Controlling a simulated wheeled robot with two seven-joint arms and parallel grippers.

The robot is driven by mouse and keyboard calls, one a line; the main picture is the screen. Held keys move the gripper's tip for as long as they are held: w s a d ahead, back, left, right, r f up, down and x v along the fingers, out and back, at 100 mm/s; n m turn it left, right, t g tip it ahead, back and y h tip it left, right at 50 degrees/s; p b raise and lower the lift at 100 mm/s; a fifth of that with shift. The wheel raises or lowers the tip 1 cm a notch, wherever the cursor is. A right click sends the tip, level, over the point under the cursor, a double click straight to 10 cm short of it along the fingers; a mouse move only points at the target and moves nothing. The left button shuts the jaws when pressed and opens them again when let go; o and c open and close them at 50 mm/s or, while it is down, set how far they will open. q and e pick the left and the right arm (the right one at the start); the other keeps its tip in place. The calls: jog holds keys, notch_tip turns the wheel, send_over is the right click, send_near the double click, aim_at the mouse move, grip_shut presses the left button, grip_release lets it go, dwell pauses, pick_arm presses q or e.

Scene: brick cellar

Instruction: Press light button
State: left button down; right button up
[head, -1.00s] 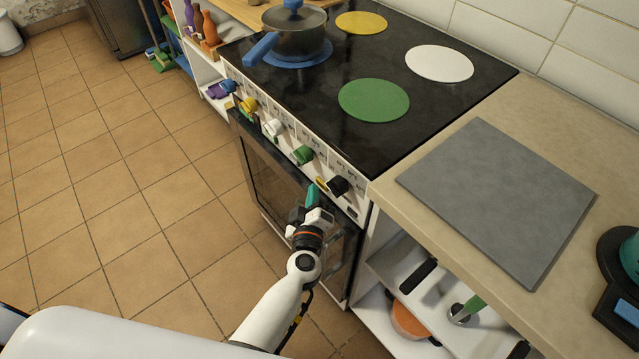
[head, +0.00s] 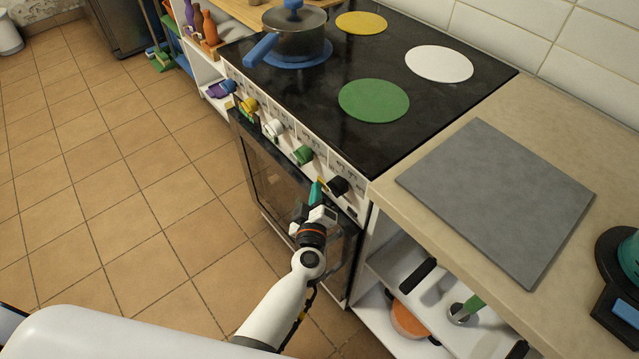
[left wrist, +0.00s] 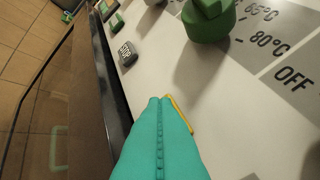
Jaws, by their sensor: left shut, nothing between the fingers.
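The oven's white control panel (head: 325,172) carries a row of coloured knobs and small buttons. My left gripper (head: 316,187) is shut and empty, its teal fingers at the panel between the green knob (head: 303,155) and the black knob (head: 338,186). In the left wrist view the closed fingertips (left wrist: 160,100) lie over a yellow piece (left wrist: 180,114) on the panel. Only its edge shows; the fingers hide the rest, and I cannot tell whether it is the light button or whether they touch it. A dark lettered button (left wrist: 127,53) sits beyond the fingertips. My right gripper is not in view.
The black cooktop (head: 420,110) above the panel holds a pot (head: 294,35) on the blue zone. The oven door (head: 275,185) is below. A grey board (head: 497,195) lies on the counter to the right, over an open shelf with pans. The tiled floor at left is clear.

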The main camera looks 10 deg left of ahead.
pick_arm(q)
jog(key=shift+s, duration=0.1)
jog(key=shift+s+a+p, duration=0.3)
jog(key=s+a+p, duration=0.1)
jog(key=s+a, duration=0.1)
jog(key=s+a+p, duration=0.1)
jog(key=s, duration=0.1)
jog(key=shift+s+a, duration=0.35)
dwell(0.6)
